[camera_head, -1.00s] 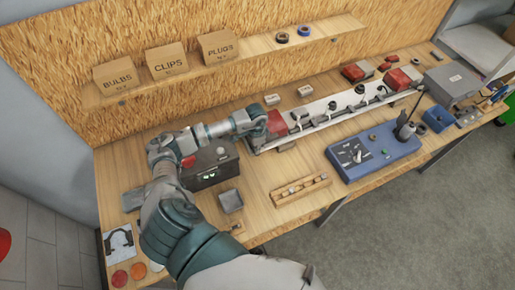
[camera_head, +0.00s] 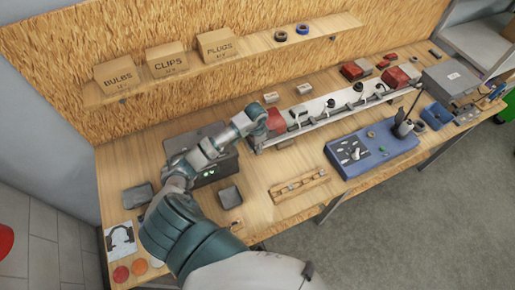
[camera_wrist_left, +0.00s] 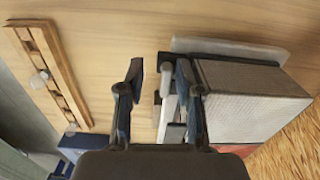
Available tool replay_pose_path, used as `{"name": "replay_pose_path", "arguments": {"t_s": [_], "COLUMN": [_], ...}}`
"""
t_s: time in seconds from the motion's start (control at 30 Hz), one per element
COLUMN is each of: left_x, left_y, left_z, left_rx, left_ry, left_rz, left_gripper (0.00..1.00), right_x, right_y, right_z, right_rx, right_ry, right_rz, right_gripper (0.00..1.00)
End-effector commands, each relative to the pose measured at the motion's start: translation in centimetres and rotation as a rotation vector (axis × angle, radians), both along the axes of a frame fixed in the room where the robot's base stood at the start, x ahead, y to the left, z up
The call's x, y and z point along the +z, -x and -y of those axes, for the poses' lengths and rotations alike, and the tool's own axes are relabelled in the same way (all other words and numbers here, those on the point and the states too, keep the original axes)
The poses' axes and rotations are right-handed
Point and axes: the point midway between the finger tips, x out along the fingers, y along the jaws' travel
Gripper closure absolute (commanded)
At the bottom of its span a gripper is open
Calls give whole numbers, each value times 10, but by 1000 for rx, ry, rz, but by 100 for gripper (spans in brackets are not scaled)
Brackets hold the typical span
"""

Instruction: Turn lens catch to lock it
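The trailer frame (camera_head: 330,117) is a long light-grey bar lying on the bench. A red lens unit (camera_head: 274,119) sits at its left end, with more red units (camera_head: 396,77) at its right end. My left gripper (camera_head: 263,128) is at the left end of the frame, close beside the red lens. In the left wrist view its two dark fingers (camera_wrist_left: 158,82) are apart, with a narrow pale bar and small grey parts (camera_wrist_left: 168,105) between and behind them. The pale, box-like unit (camera_wrist_left: 250,98) is close to the right finger. I cannot make out the catch clearly. My right gripper is not in view.
A dark box with green lights (camera_head: 212,165) stands under my left arm. A wooden strip (camera_head: 298,186) and a blue tray (camera_head: 372,150) lie in front of the frame. A shelf with cartons (camera_head: 216,46) is behind. A grey case (camera_head: 450,82) stands at right.

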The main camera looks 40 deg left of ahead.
Motion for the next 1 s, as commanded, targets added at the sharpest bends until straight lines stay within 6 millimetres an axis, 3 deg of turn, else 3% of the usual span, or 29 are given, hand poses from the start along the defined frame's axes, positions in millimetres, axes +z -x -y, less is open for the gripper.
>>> {"name": "replay_pose_path", "arguments": {"t_s": [0.27,1.0], "left_x": [3,61], "left_y": [-3,-2], "left_z": [-5,-4], "left_rx": [5,4], "left_ry": [-5,-4], "left_rz": [7,7], "left_gripper": [58,58], "right_x": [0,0], "right_y": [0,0], "right_z": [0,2], "right_rx": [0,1], "right_ry": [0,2], "right_rz": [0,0], "right_gripper": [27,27]}}
